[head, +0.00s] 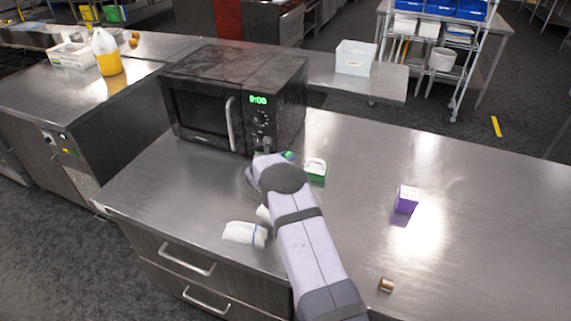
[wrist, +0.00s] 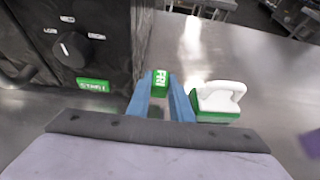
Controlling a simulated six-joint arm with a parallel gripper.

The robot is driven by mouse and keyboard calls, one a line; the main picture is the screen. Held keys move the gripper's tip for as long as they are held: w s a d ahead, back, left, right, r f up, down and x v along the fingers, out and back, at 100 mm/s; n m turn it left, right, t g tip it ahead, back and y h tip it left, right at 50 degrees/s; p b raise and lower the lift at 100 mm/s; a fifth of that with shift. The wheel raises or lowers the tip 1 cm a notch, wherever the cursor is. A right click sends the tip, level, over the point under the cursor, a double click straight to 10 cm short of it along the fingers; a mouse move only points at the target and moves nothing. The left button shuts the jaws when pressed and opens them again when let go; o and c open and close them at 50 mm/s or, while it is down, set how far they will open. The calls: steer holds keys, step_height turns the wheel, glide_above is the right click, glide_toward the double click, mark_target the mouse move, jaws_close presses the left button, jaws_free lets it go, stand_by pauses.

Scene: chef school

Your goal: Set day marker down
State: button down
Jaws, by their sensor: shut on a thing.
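The day marker is a small green block with white letters that look like FRI (wrist: 160,82). In the wrist view it is between the two blue fingertips of my gripper (wrist: 160,95), which is shut on it. A bit of green (head: 289,155) shows beside my wrist in the head view and looks like the same marker. My gripper's fingers are mostly hidden behind my arm there. The marker is close to the right side of the microwave front. I cannot tell whether it touches the counter.
A microwave (head: 228,85) with a green START button (wrist: 93,85) stands at left. A green-based tool with a white handle (head: 316,167) is just right of my gripper. Folded white cloth (head: 240,233), a purple box (head: 407,199) and a small brown cylinder (head: 386,285) lie around. The right counter is largely clear.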

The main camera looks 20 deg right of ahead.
step_height(320, 180, down, 2)
steer(key=shift+f+p, duration=0.25)
steer(key=shift+p, duration=0.15)
steer(key=shift+w+a+f+p, duration=0.15)
steer(key=shift+f+p, duration=0.15)
steer(key=shift+p, duration=0.2)
steer(key=shift+f, duration=0.15)
steer(key=shift+f+b, duration=0.2)
steer(key=shift+b, duration=0.1)
steer(key=c, duration=1.9)
jaws_free()
steer(key=shift+o, duration=0.2)
steer(key=shift+r, duration=0.1)
steer(key=shift+r+p, duration=0.15)
steer(key=shift+p, duration=0.15)
steer(key=b+v, duration=0.3)
steer(key=v, duration=0.9)
steer(key=shift+b, duration=0.3)
